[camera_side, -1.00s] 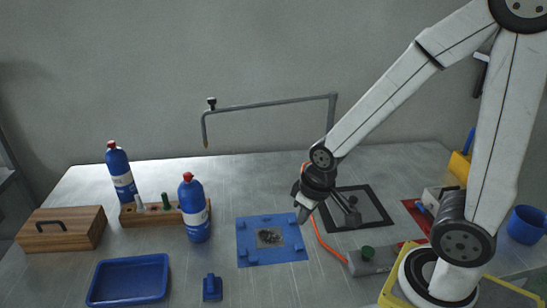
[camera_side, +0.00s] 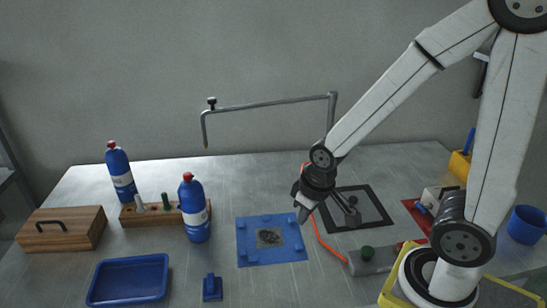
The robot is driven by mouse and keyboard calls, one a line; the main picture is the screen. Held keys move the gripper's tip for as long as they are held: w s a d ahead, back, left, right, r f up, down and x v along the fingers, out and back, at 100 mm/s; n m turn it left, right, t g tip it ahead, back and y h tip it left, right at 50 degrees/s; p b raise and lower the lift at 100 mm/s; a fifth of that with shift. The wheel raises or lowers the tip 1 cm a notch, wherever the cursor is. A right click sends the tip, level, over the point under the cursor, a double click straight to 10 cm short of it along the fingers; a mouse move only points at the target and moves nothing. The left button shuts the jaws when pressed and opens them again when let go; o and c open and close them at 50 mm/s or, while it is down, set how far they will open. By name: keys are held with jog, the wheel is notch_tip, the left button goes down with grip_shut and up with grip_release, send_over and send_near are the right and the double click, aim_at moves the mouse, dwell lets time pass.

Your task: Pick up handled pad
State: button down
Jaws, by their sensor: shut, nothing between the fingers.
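A small blue pad with an upright handle (camera_side: 212,288), which I take to be the handled pad, sits on the metal table near the front edge, right of the blue tray. My gripper (camera_side: 301,214) is shut and empty. It hangs over the right side of the blue square plate (camera_side: 246,251), above and to the right of the handled pad and well apart from it. The plate has a grey patterned patch (camera_side: 270,238) in its middle. The fingertips are small and partly dark in this view.
A blue tray (camera_side: 90,297) and a wooden box (camera_side: 88,236) stand at the left. Blue bottles (camera_side: 196,228) (camera_side: 121,176) flank a wooden rack (camera_side: 132,216). A thin metal arm (camera_side: 270,103) rises behind my gripper. An orange hose (camera_side: 323,240) runs to a grey block (camera_side: 372,264).

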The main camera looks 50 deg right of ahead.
grip_release()
dwell(0.3)
jog(key=n+g, duration=0.3)
jog(key=n, duration=0.6)
send_over(210, 279)
notch_tip(210, 279, down, 6)
jog(key=shift+r, duration=0.1)
jog(key=shift+f, duration=1.35)
jog(key=shift+f, duration=0.1)
